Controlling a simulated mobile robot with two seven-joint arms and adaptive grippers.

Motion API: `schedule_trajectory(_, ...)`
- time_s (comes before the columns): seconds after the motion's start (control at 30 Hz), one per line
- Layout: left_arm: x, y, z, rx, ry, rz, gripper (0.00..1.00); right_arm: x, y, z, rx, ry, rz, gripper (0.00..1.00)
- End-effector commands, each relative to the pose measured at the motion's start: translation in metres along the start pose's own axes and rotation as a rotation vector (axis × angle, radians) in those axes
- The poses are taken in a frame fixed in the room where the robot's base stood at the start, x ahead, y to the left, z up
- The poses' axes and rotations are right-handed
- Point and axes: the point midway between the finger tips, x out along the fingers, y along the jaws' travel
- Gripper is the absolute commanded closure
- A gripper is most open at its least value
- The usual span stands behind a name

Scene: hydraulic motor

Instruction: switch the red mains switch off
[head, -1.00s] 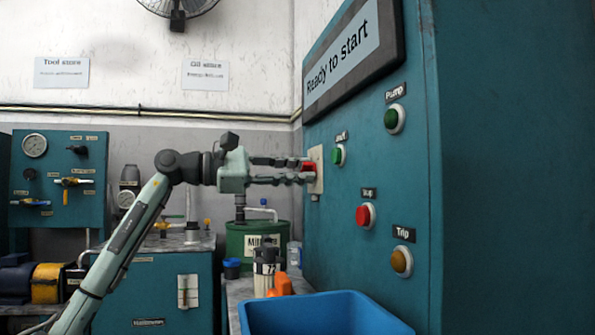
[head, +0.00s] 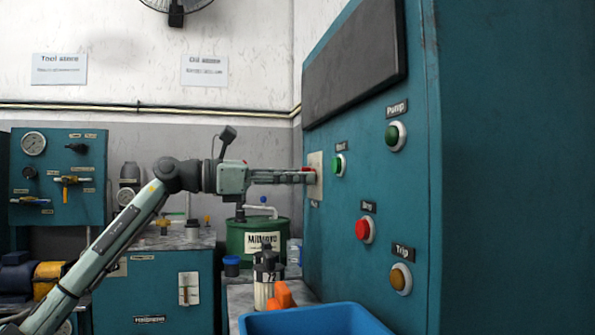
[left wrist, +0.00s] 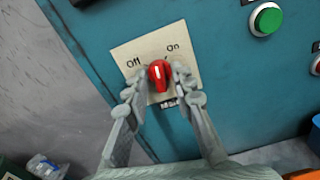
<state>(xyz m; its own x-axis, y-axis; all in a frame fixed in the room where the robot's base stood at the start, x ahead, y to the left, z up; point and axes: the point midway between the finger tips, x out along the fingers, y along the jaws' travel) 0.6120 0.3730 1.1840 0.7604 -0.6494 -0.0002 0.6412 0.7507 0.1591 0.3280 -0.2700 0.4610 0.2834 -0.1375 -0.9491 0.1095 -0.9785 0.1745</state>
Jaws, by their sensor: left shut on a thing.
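The red mains switch (left wrist: 159,74) is a rotary knob on a cream plate (left wrist: 185,91) marked Off on the left and On on the right. Its white mark points roughly between the two labels in the left wrist view. My left gripper (left wrist: 159,84) is shut on the knob, a finger on either side. In the head view the red switch (head: 308,171) shows at the left edge of the teal cabinet's front, mostly behind the fingers of my left gripper (head: 304,177). My right gripper is not in view.
The cabinet's dark display (head: 355,65) is blank. A blue bin (head: 320,321) and a white-and-black bottle (head: 264,282) stand below.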

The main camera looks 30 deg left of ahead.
Motion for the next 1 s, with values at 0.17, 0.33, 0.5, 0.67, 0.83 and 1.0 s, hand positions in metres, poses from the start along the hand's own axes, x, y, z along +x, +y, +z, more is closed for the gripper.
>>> schedule_trajectory(0.17,0.000,0.000,0.001,-0.169,0.004,0.001,1.00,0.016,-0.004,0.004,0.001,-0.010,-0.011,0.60)
schedule_trajectory(0.33,0.000,0.000,0.002,-0.331,0.003,0.001,1.00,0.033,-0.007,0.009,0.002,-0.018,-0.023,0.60)
schedule_trajectory(0.5,0.000,0.000,0.002,-0.492,0.003,0.001,1.00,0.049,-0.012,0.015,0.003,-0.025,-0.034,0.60)
schedule_trajectory(0.67,0.000,0.000,0.002,-0.634,0.003,0.002,1.00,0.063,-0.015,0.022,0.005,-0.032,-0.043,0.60)
schedule_trajectory(0.83,0.000,0.000,0.001,-0.764,0.003,0.002,1.00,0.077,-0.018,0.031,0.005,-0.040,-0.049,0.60)
schedule_trajectory(1.0,0.000,-0.001,0.001,-0.862,0.001,0.001,1.00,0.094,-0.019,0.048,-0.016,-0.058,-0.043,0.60)
